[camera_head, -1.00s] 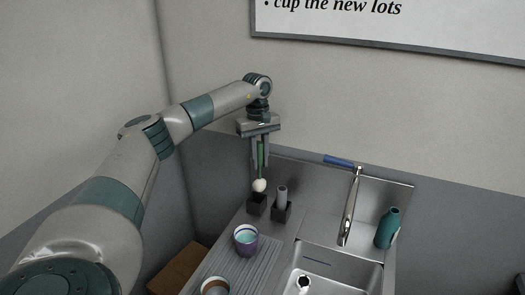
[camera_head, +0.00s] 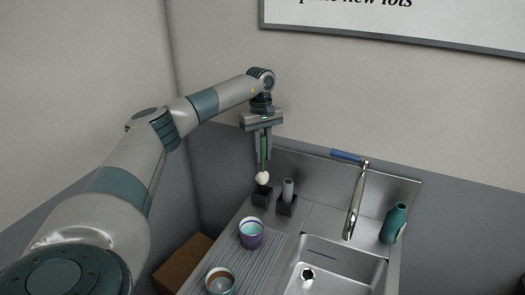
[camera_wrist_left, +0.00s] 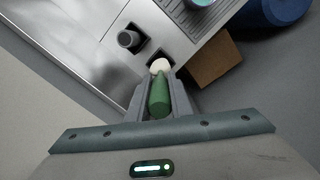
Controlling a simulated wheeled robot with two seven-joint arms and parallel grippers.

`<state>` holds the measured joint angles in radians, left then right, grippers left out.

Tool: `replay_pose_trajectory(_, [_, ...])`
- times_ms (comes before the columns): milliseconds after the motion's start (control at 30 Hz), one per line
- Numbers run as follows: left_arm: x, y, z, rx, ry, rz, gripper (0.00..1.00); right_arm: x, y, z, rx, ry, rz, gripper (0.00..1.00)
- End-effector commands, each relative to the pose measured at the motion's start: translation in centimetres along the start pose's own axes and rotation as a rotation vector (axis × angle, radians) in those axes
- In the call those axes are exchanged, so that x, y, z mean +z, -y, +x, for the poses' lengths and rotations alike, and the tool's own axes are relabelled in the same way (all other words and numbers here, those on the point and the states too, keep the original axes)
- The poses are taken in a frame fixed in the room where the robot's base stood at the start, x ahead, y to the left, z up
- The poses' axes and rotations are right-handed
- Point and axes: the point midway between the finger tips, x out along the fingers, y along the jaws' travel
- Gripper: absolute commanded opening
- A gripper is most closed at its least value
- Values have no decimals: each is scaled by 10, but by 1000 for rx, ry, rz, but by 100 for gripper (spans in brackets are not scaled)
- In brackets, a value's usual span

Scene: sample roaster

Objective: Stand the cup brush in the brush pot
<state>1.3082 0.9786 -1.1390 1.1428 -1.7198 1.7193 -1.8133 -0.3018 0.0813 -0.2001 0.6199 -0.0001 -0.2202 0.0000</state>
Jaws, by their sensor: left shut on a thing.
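My left gripper (camera_head: 263,150) is shut on the green handle of the cup brush (camera_head: 263,177), which hangs upright with its white head down. In the left wrist view the green handle (camera_wrist_left: 159,98) lies between the fingers and the white head shows beyond them. A dark square pot (camera_head: 262,198), which looks like the brush pot, stands right under the head at the back left of the counter. The head is at or just above its mouth; I cannot tell whether it is inside the rim. In the left wrist view the head partly hides this pot. My right gripper is not in view.
A second dark pot (camera_head: 287,207) with a grey cylinder in it stands close on the right. A purple cup (camera_head: 251,233) and another cup (camera_head: 219,281) are on the ribbed drainboard. The tap (camera_head: 355,205), sink (camera_head: 331,274) and teal bottle (camera_head: 393,224) are to the right.

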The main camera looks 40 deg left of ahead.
Motion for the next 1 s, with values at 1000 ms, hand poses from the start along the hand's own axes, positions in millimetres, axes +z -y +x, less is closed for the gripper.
replay_pose_trajectory(1000, [-6, 0, 77, 0, 0, 1, 0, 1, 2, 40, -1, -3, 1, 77])
